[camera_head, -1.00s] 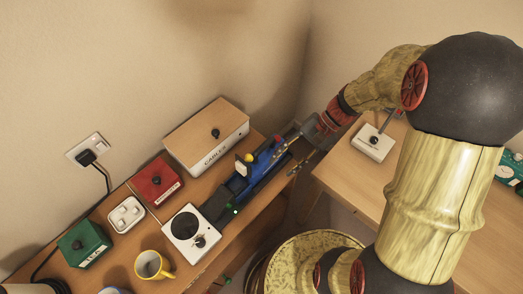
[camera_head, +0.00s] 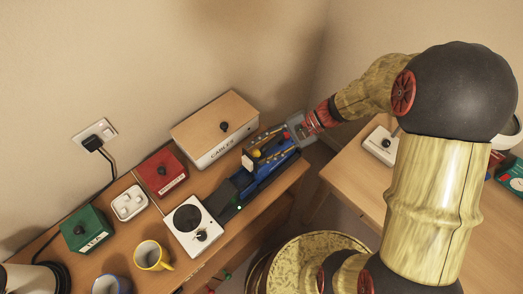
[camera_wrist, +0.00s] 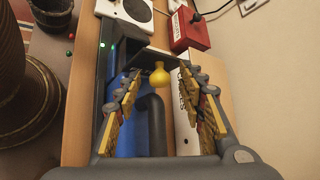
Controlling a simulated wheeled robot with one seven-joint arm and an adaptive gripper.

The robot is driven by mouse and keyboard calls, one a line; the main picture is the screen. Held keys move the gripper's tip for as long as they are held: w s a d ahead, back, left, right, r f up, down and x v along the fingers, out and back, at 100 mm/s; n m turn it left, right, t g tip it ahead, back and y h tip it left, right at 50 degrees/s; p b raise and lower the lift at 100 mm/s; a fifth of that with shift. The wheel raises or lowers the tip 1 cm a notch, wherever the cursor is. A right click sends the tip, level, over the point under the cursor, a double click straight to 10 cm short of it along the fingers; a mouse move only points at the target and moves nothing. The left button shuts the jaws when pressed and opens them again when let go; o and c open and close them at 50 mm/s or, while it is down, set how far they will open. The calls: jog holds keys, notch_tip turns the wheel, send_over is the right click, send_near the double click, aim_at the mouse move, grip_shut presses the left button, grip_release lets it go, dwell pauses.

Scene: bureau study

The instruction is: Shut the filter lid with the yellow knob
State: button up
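The yellow knob (camera_wrist: 160,75) shows in the wrist view between my open fingers, in front of a dark panel (camera_wrist: 148,57) that seems to be the filter lid. In the head view the knob (camera_head: 257,154) is at the blue device (camera_head: 267,176), beside a small pale plate. The lid seems raised, but its exact angle is unclear. My gripper (camera_head: 274,146) is above the far end of the device with fingers spread. In the wrist view my gripper (camera_wrist: 165,108) is open and empty; the knob lies beyond the fingertips, apparently untouched.
The CABLES box (camera_head: 215,130) stands close beside the device on the wall side. A white hotplate (camera_head: 193,228), red box (camera_head: 162,173), green box (camera_head: 86,233) and yellow mug (camera_head: 152,256) are farther along the desk. A second desk (camera_head: 350,175) is at right.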

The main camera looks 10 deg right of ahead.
jog(key=shift+c, duration=1.2)
jog(key=c, duration=0.8)
grip_shut()
